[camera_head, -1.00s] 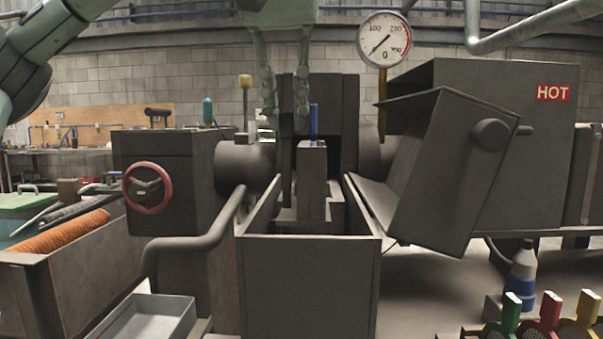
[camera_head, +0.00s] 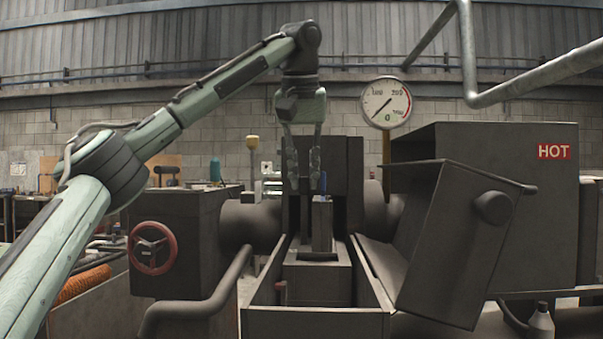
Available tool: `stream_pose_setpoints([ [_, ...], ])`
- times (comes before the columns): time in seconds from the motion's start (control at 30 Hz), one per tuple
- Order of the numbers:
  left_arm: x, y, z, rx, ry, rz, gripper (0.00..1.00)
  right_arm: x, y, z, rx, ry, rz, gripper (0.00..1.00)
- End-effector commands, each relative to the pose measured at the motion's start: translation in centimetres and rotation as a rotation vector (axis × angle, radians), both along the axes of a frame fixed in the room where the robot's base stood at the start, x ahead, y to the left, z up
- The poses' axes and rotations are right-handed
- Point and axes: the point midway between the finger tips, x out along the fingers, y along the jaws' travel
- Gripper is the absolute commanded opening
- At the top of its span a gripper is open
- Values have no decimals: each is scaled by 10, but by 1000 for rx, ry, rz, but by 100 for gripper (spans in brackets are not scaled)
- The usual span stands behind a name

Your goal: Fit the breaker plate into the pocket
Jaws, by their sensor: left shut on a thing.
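My left arm comes in from the left and reaches over to the middle. My left gripper (camera_head: 304,188) points straight down in front of a dark upright housing (camera_head: 350,160). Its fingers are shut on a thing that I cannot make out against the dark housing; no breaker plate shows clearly. A narrow grey block (camera_head: 322,222) with a blue pin (camera_head: 322,183) on top stands just right of and below the fingertips. I cannot tell whether they touch. The pocket is not clearly seen; the gripper and block cover part of the housing. My right gripper is out of view.
An open trough (camera_head: 315,323) lies below the block. A tilted dark cover (camera_head: 445,240) and a box marked HOT (camera_head: 555,200) stand at the right. A gauge (camera_head: 386,103) rises behind. A red handwheel (camera_head: 152,248) and a bent pipe (camera_head: 200,310) are at the left.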

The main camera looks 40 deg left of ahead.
Motion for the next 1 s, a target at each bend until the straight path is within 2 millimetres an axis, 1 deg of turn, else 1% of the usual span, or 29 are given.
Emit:
stream_pose_setpoints([
  [0.03,4,1,3,-3,-6,1,0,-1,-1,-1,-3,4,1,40],
  [0.23,17,9,2,-2,-4,-1,0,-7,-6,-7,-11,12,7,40],
  [0.3,16,9,-4,0,-4,-2,0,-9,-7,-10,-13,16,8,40],
  [0.5,16,9,-20,-1,-4,-2,0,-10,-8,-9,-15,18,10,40],
  [0.77,16,9,-34,-2,-4,-1,0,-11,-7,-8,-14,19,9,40],
  [0.9,16,9,-53,-2,-2,0,0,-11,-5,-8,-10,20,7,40],
  [1.0,16,9,-63,-2,-4,-1,0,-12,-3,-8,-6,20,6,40],
])
